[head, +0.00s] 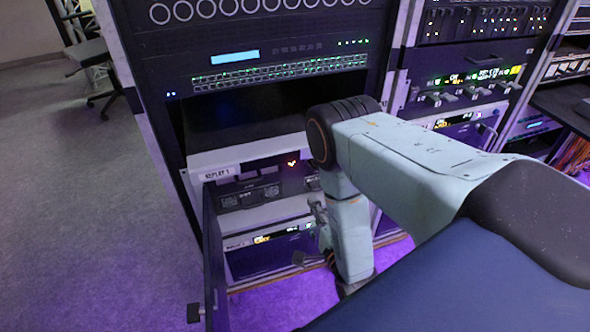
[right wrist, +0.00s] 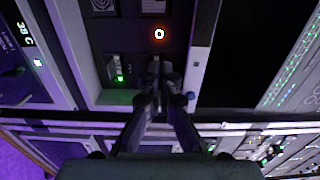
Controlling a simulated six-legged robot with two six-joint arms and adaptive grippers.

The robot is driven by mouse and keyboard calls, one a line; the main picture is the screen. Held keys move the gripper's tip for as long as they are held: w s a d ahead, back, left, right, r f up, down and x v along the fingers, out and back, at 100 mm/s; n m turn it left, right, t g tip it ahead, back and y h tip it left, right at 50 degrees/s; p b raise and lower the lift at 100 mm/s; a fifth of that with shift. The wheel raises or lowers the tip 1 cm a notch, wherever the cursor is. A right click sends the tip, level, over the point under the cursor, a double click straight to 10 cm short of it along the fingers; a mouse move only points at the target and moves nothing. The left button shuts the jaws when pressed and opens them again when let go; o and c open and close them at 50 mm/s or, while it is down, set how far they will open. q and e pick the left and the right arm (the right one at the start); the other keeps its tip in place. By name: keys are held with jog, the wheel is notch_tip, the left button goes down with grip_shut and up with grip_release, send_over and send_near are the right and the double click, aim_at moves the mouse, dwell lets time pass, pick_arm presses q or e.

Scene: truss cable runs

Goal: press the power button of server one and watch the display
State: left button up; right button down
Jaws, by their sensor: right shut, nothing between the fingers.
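Server one (head: 238,158), labelled "REPLAY 1", sits in the middle rack with its dark front recess exposed. A small red-orange light (head: 292,163) glows on its front. My right gripper (head: 318,205) is in front of its right part, partly hidden by my wrist. In the right wrist view the fingers (right wrist: 153,72) are shut and empty. A lit ring (right wrist: 159,34), likely the power button, shows just beyond their tips. Whether they touch the panel is unclear. A green light (right wrist: 119,78) shows beside them. My left gripper is out of view.
A dark flap (head: 213,255) hangs open at the rack's left front. Below server one is another unit with a small lit display (head: 262,238); a display reading "38 C" (right wrist: 25,35) shows in the wrist view. Another equipment rack (head: 460,80) stands right.

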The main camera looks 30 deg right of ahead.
jog(key=b+x, duration=0.4)
jog(key=x, duration=1)
jog(key=shift+b, duration=0.3)
jog(key=shift+a, duration=0.1)
